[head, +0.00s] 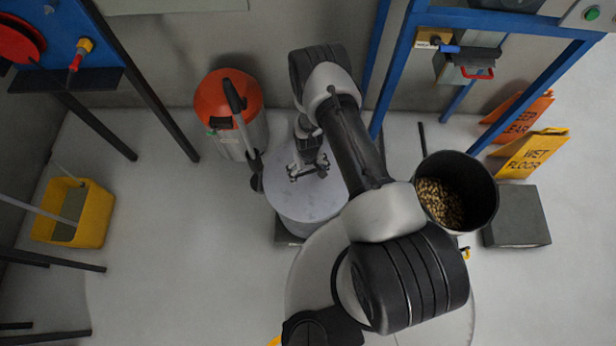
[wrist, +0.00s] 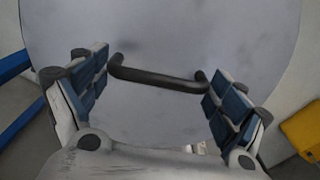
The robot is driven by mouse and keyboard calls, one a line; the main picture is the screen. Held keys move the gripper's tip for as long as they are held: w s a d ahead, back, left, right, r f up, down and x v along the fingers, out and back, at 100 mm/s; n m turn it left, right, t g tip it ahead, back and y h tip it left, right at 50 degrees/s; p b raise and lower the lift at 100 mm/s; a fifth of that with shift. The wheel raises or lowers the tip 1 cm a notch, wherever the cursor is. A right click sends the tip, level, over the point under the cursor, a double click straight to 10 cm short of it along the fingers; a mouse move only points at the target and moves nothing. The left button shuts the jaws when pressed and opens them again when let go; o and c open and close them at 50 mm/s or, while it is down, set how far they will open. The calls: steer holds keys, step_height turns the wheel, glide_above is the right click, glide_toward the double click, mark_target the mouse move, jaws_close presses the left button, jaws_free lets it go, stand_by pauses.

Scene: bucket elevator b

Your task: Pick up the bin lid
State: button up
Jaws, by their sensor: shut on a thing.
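The bin lid (head: 315,208) is a round, pale grey disc in the middle of the head view, partly hidden by my arm. In the wrist view the lid (wrist: 165,30) fills most of the picture, with a dark bar handle (wrist: 158,80) across it. My gripper (head: 308,170) is over the lid, pointing down at it. In the wrist view its blue-padded fingers are at the two ends of the handle, and the gripper is shut on the handle lengthwise. How far the lid stands above its bin cannot be told.
An orange-topped drum (head: 218,98) with a dark hose stands close to the lid's upper left. A black bucket of grain (head: 485,190), a grey block (head: 516,216) and a yellow wet-floor sign (head: 530,153) are at right. A yellow bucket (head: 96,215) is at left. The floor between is clear.

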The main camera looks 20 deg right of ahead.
steer(key=c, duration=0.3)
steer(key=shift+r, duration=0.1)
step_height(320, 180, up, 20)
steer(key=p, duration=0.5)
steer(key=shift+w, duration=0.1)
steer(key=shift+c, duration=0.2)
step_height(320, 180, up, 25)
steer(key=s, duration=0.2)
glide_above(308, 172)
step_height(308, 172, down, 25)
